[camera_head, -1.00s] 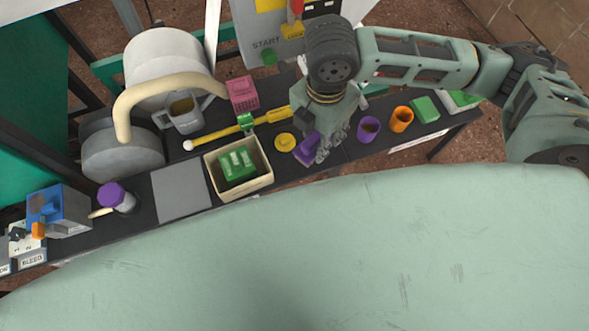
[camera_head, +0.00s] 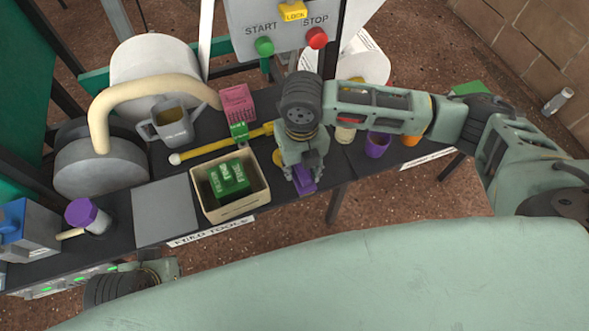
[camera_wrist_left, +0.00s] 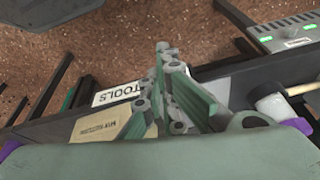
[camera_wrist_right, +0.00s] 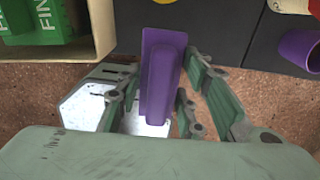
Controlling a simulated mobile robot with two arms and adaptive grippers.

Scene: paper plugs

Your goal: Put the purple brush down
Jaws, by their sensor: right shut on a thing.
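The purple brush (camera_head: 304,180) is in my right gripper (camera_head: 303,166), at the front edge of the black bench, right of the cream bin. In the right wrist view the brush (camera_wrist_right: 162,75) stands between the fingers of my right gripper (camera_wrist_right: 155,98), its far end over the bench and its near part past the edge. I cannot tell whether it touches the bench. My left gripper (camera_head: 165,268) is low at the left, in front of the bench. In the left wrist view its fingers (camera_wrist_left: 165,50) come together with nothing seen between them.
The cream bin (camera_head: 255,196) holds green boxes (camera_head: 228,178). A grey plate (camera_head: 165,212) lies left of it. A purple cup (camera_head: 377,145) and an orange cup (camera_head: 411,139) stand to the right. A yellow stick (camera_head: 215,145) and pink basket (camera_head: 237,103) lie behind.

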